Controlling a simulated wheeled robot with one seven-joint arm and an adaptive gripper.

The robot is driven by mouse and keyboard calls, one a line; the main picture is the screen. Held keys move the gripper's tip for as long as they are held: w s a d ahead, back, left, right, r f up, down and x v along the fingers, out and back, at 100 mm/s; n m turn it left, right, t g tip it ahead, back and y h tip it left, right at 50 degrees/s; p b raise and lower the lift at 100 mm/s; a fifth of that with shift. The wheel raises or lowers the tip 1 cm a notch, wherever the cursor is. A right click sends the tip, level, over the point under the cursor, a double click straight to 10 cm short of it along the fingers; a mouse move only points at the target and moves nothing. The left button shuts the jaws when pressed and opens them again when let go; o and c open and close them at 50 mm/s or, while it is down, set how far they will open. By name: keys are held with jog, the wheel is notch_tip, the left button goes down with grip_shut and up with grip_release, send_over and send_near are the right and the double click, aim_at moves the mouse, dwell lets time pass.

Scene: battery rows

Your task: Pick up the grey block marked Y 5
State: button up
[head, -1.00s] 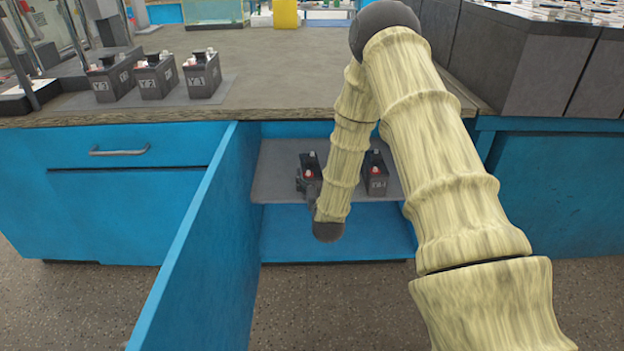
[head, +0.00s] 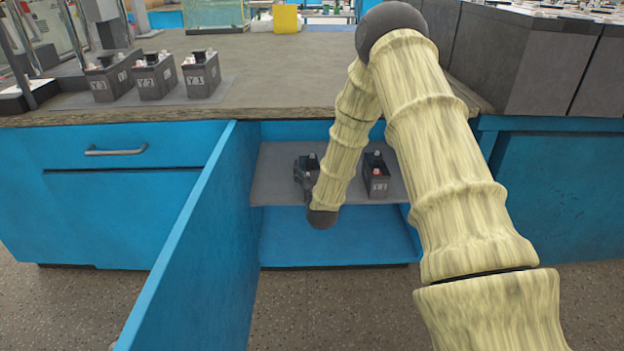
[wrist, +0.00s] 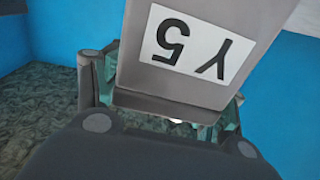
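The grey block marked Y 5 (wrist: 195,50) fills the upper middle of the wrist view, its white label upside down. My gripper (wrist: 165,110) has a finger on each side of the block, and its pads appear to press against it. In the head view the block (head: 310,163) is at the left of the cupboard shelf, partly hidden by my forearm. My gripper (head: 304,181) is beside it there, mostly hidden. I cannot tell whether the block is clear of the shelf.
Another grey block (head: 377,182) stands on the shelf (head: 280,158) to the right. The open blue door (head: 190,240) lies left of my arm. Several marked grey blocks, including Y 2 (head: 155,82), stand on the worktop (head: 285,60). Large grey boxes (head: 510,65) stand at the right.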

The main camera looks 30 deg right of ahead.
grip_shut()
jog(key=shift+r, duration=0.1)
